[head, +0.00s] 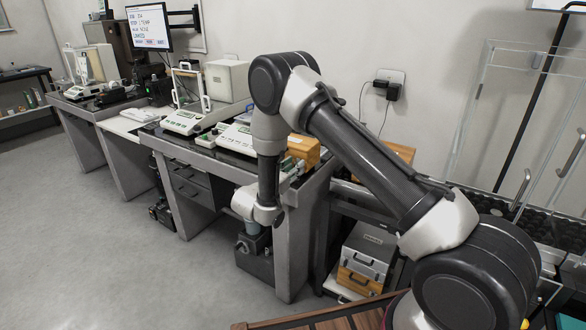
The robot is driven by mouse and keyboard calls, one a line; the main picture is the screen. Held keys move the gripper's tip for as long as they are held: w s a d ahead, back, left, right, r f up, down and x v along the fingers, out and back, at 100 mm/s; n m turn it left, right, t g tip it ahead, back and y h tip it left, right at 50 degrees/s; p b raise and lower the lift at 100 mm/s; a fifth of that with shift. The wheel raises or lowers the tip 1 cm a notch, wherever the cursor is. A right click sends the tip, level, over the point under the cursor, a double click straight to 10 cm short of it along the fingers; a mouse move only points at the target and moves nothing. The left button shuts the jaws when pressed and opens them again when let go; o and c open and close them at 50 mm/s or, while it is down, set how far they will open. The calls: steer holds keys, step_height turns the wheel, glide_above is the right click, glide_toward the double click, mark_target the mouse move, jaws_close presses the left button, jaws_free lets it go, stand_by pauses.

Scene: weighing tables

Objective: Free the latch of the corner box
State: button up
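A yellow-brown wooden box (303,150) stands near the right end of the weighing table, partly behind my arm. Its latch cannot be made out. I cannot tell whether this is the corner box. On a low shelf right of the table are a grey case (372,247) and a wooden case (358,281), both with handles on the front. My arm bends down in front of the table's right end. My gripper (252,236) is at its lower end, below the tabletop and left of these cases. Its fingers are too small and dark to read.
The weighing table (236,160) carries balances, one of them a white balance (184,122). A clear glass enclosure (510,110) is at the right. A dark container (256,265) stands under the table. The floor at left (90,240) is free.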

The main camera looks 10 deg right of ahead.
jaws_close()
steer(key=shift+m, duration=0.4)
steer(key=m, duration=0.3)
steer(key=shift+s+d+m, duration=0.15)
steer(key=shift+s+m, duration=0.05)
steer(key=shift+m, duration=0.1)
steer(key=m, duration=0.4)
steer(key=shift+s+d+f+m, duration=0.1)
steer(key=shift+d+f+m, duration=0.1)
steer(key=shift+m, duration=0.1)
steer(key=m, duration=0.4)
steer(key=shift+s+f+m, duration=0.1)
steer(key=shift+f+m, duration=0.1)
steer(key=shift+m, duration=0.1)
steer(key=shift+d+f+m, duration=0.1)
steer(key=shift+f+m, duration=0.05)
steer(key=shift+m, duration=0.95)
steer(key=shift+f+m, duration=0.1)
steer(key=shift+m, duration=1)
